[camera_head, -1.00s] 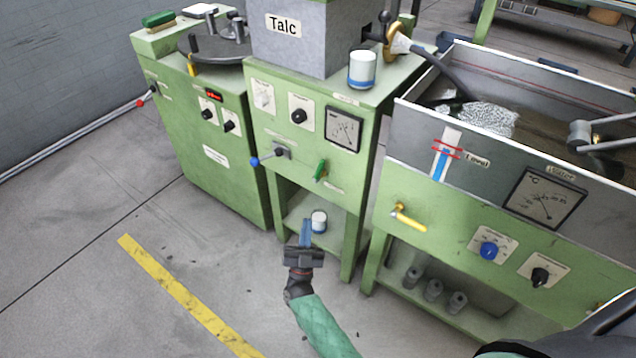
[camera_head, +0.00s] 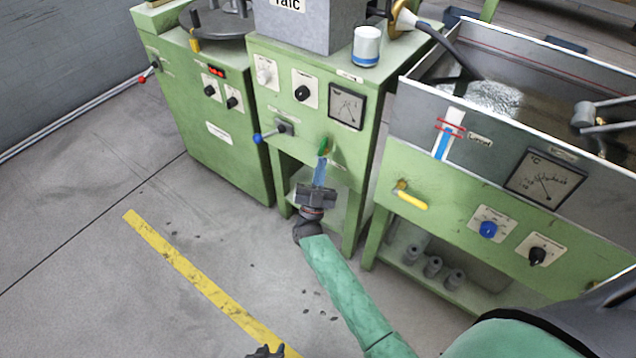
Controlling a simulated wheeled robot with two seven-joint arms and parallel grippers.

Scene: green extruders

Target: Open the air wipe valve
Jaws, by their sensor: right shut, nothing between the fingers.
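A green lever handle (camera_head: 323,147) sits on the front of the middle green cabinet, below a gauge. A yellow lever handle (camera_head: 411,199) is on the front of the right tank. The labels are too small to read, so I cannot tell which is the air wipe valve. My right gripper (camera_head: 320,168) is shut and empty. Its blue fingertips point up just below the green lever, overlapping its lower end in view. I cannot tell whether they touch. My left gripper (camera_head: 266,352) shows only as a dark tip at the bottom edge, mostly cut off.
A blue-knobbed lever (camera_head: 262,138) sits left of the green lever. A gauge (camera_head: 346,106) is above it. A white cup (camera_head: 366,46) stands on the cabinet top. The water tank (camera_head: 480,110) is at right. The floor at left is clear.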

